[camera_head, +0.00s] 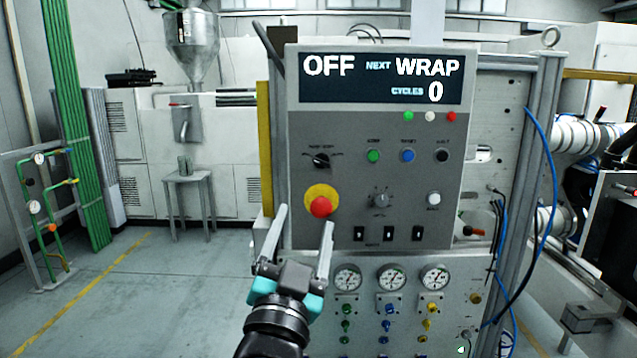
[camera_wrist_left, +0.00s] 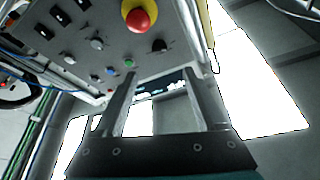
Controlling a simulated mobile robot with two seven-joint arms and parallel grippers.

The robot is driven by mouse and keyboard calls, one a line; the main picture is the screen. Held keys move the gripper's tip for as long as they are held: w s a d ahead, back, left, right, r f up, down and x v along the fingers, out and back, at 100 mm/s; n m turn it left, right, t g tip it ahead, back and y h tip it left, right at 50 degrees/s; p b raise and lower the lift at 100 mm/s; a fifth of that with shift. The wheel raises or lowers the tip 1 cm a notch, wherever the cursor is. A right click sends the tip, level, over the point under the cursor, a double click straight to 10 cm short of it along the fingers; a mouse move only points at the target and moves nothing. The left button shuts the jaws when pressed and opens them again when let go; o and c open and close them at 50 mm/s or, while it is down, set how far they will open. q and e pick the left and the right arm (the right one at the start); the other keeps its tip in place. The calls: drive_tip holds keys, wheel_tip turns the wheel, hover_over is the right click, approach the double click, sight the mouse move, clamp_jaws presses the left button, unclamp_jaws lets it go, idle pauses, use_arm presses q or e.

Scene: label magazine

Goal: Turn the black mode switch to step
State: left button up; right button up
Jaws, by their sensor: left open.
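The black mode switch (camera_head: 321,160) is a round knob at the upper left of the grey control panel (camera_head: 340,225), with small unreadable labels around it. It also shows in the left wrist view (camera_wrist_left: 158,46), ahead of the fingers. The panel display (camera_head: 385,78) reads OFF, NEXT WRAP and CYCLES 0. My left gripper (camera_head: 306,216) is open and empty, its fingers pointing up below the switch and apart from it. It also shows in the left wrist view (camera_wrist_left: 160,76). My right gripper is not in view.
A red emergency button (camera_head: 320,206) on a yellow disc sits just below the switch, close to my left fingertips. A grey knob (camera_head: 380,199) and several push buttons are to the right. Gauges (camera_head: 392,277) and valves are below. A yellow post (camera_head: 265,150) borders the panel's left.

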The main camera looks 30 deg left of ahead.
sight(320, 165)
use_arm(q)
drive_tip(key=x, duration=1.3)
drive_tip(key=shift+w, duration=0.2)
clamp_jaws()
